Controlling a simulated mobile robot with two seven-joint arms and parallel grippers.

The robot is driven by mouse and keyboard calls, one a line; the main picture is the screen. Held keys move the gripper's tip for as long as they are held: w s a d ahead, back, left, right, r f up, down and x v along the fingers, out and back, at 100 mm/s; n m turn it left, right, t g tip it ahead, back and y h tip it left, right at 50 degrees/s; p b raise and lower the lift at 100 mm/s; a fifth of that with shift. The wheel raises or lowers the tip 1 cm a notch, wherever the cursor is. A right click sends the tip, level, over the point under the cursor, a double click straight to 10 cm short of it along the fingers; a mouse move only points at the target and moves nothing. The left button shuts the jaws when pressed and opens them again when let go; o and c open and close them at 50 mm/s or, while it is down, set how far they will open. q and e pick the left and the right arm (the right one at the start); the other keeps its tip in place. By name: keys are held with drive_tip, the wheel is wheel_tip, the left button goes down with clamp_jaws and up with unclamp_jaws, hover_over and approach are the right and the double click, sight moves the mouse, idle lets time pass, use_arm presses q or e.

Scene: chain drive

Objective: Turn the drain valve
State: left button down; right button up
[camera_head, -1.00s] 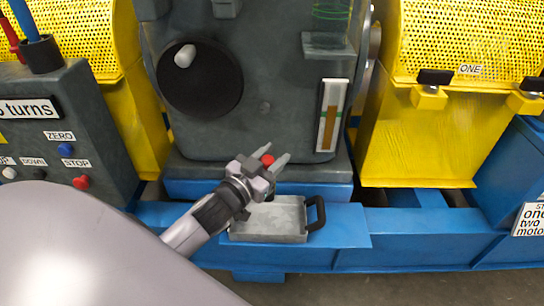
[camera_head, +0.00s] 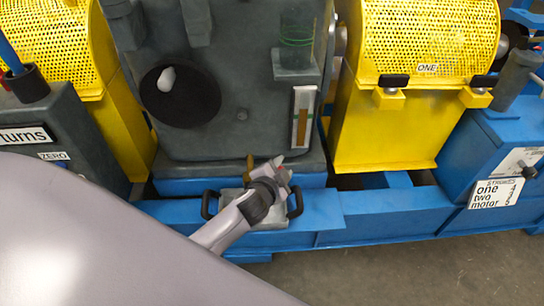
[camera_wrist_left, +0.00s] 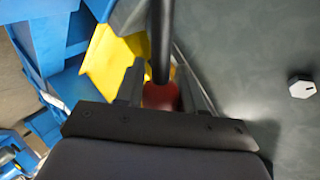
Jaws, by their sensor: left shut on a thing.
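The drain valve shows as a dark rod (camera_wrist_left: 162,40) with a red knob (camera_wrist_left: 161,95) at its near end in the left wrist view. My left gripper (camera_head: 287,173) is at the foot of the grey housing, above the drip tray (camera_head: 230,194). It is shut on the red knob, which sits between its two fingers in the wrist view. In the head view the gripper mostly hides the knob; a brass-coloured part (camera_head: 250,167) stands just left of it. My right gripper is in neither view.
Yellow mesh guards (camera_head: 420,40) stand on both sides. A blue base beam (camera_head: 380,215) runs along the front. The tray has dark handles at its left and right ends.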

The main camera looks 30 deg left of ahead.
use_arm(q)
wheel_tip(320, 180, down, 8)
drive_tip(key=w+d+m+g+y+b, duration=0.1)
drive_tip(key=d+m+g+y+b, duration=0.1)
drive_tip(key=m+g+y, duration=0.1)
drive_tip(key=shift+w+d+m+g+y, duration=0.2)
drive_tip(key=shift+m+g+y, duration=0.3)
drive_tip(key=shift+m, duration=0.5)
drive_tip(key=c, duration=0.7)
unclamp_jaws()
drive_tip(key=shift+a, duration=0.1)
drive_tip(key=shift+r, duration=0.1)
